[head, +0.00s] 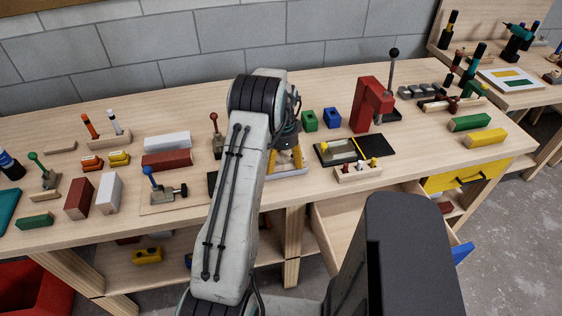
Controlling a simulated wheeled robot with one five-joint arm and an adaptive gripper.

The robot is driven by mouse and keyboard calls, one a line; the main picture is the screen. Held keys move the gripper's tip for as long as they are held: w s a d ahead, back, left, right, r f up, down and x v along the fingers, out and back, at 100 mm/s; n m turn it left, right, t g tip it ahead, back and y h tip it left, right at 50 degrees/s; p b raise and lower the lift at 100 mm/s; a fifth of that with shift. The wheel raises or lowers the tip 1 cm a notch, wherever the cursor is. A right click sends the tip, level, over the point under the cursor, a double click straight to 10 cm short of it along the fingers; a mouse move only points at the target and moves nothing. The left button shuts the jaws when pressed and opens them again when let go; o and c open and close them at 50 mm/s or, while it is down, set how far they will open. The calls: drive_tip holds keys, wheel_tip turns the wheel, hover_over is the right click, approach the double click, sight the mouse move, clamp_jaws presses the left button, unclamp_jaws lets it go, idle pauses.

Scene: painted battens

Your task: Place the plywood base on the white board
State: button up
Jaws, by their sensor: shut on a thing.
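My gripper (289,160) points down at the middle of the bench, just right of my forearm. It is shut on the plywood base, which is mostly hidden by my gripper and arm. Below it lies a pale, white-looking board (293,172), partly covered by my forearm and fingers. I cannot tell whether the base touches this board.
Right of my gripper are a black-and-wood tray (337,152), a small peg block (358,173) and a tall red block (370,104). Green (309,120) and blue (332,117) blocks stand behind. An open drawer (335,214) is below.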

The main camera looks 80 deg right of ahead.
sight(282, 160)
drive_tip(key=shift+f, duration=0.1)
drive_tip(key=o, duration=1.1)
wheel_tip(282, 160, up, 12)
drive_tip(key=b, duration=0.4)
drive_tip(key=shift+b, duration=0.3)
